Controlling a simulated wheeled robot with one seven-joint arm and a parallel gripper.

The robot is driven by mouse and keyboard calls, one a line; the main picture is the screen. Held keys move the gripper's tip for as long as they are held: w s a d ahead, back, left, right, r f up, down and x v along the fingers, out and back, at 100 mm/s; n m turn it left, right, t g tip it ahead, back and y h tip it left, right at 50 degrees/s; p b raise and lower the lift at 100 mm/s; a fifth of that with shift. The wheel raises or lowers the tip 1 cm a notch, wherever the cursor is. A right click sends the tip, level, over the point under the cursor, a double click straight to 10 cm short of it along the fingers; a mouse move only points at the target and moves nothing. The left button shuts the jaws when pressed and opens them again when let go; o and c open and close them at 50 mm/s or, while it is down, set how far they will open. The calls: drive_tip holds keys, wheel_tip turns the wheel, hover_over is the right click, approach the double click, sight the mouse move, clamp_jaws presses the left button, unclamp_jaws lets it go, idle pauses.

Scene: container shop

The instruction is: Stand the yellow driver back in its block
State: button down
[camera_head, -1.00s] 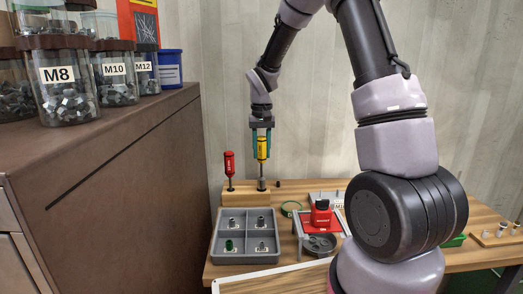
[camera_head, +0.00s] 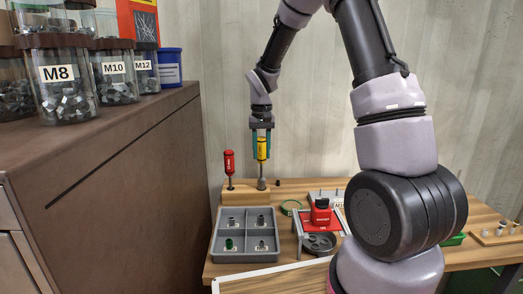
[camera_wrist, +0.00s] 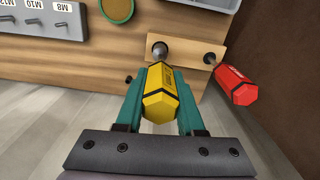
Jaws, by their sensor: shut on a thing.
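The yellow driver (camera_head: 262,148) is upright in my gripper (camera_head: 261,143), its shank pointing down over the wooden block (camera_head: 245,191). In the wrist view the yellow driver (camera_wrist: 162,100) sits between the teal fingers of my gripper (camera_wrist: 163,105), which are shut on its handle. Its shank meets a round metal-looking spot on the block (camera_wrist: 186,50); whether the tip is inside a hole I cannot tell. The red driver (camera_head: 229,163) stands upright in the same block, left of the yellow one; it is at right in the wrist view (camera_wrist: 235,84).
A grey divided tray (camera_head: 216,243) with small sockets is in front of the block. A brown cabinet (camera_head: 120,150) with jars rises on the left.

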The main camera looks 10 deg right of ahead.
sight(261, 162)
drive_tip(key=shift+f, duration=2.2)
drive_tip(key=shift+c, duration=2.2)
unclamp_jaws()
